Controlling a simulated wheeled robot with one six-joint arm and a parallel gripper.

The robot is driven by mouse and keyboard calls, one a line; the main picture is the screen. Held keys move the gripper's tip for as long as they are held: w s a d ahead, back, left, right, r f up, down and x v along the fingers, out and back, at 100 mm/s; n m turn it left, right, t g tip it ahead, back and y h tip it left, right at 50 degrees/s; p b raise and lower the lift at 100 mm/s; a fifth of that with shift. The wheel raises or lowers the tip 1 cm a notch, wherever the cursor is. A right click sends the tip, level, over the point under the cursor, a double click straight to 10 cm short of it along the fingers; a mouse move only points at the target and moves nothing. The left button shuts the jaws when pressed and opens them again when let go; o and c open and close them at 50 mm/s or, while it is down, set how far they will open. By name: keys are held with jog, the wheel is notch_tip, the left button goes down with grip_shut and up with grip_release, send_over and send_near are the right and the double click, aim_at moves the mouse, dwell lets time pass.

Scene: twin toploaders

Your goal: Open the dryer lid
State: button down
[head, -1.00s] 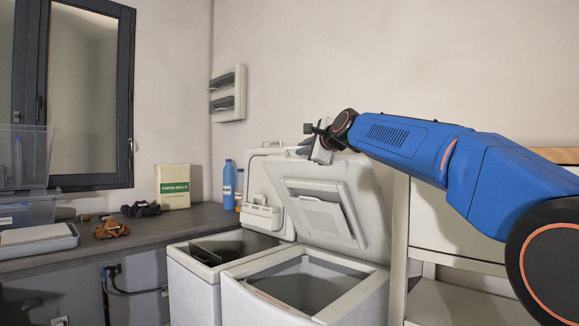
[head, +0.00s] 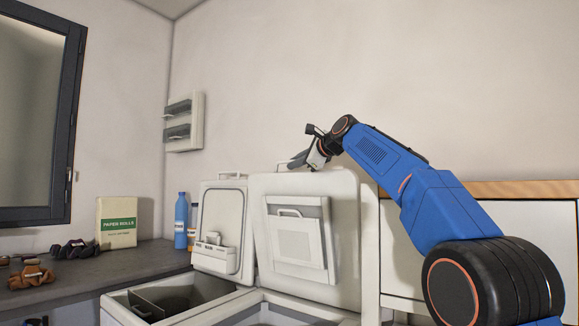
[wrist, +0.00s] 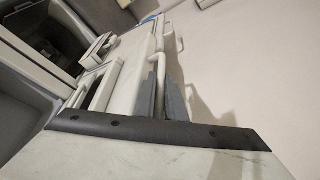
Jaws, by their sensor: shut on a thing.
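Two white top-loading machines stand side by side, both with lids raised. The right machine's lid (head: 342,215), with a square panel on its inner face, stands nearly upright above its tub rim (head: 272,300). My gripper (head: 299,162) is at the top edge of this lid. In the wrist view, my gripper's dark grey fingers (wrist: 160,98) are shut on the lid's thin white bar handle (wrist: 158,68). The left machine's lid (head: 222,205) is also up, with an open tub (head: 175,297) below it. No label shows which machine is the dryer.
A grey counter (head: 130,262) at left holds a paper rolls box (head: 117,222), a blue bottle (head: 181,218) and dark and brown items. A white cabinet (head: 480,240) with a wooden top stands to the right. The wall behind the lids is close.

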jog(key=shift+w+d, duration=0.15)
jog(key=c, duration=2.1)
grip_release()
jog(key=v, duration=1.7)
jog(key=shift+d+r, duration=0.1)
jog(key=shift+d, duration=0.05)
